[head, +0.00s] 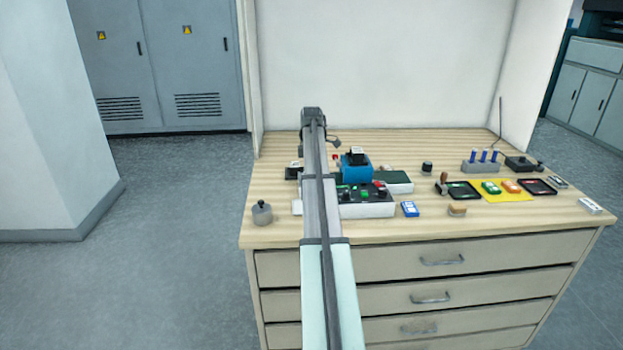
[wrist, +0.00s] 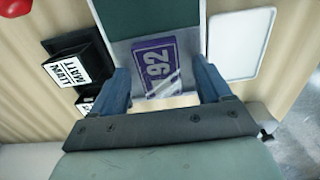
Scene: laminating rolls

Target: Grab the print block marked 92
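The print block marked 92 (wrist: 156,69) is purple with white digits in the wrist view. It lies on a pale plate beside a dark green panel (wrist: 150,16). My gripper (wrist: 163,76) is open, with one blue finger to each side of the block. Gaps show between the block and both fingers, and I cannot tell how far above it the fingertips are. In the head view my arm reaches over the bench and I cannot make out the block there.
Black blocks labelled MATT (wrist: 80,62) stand left of the fingers, and a white tray (wrist: 240,44) lies to the right. A red knob (wrist: 14,6) is at the corner. On the bench (head: 450,228) are a blue machine (head: 356,168), a button panel (head: 370,208) and a grey canister (head: 262,213).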

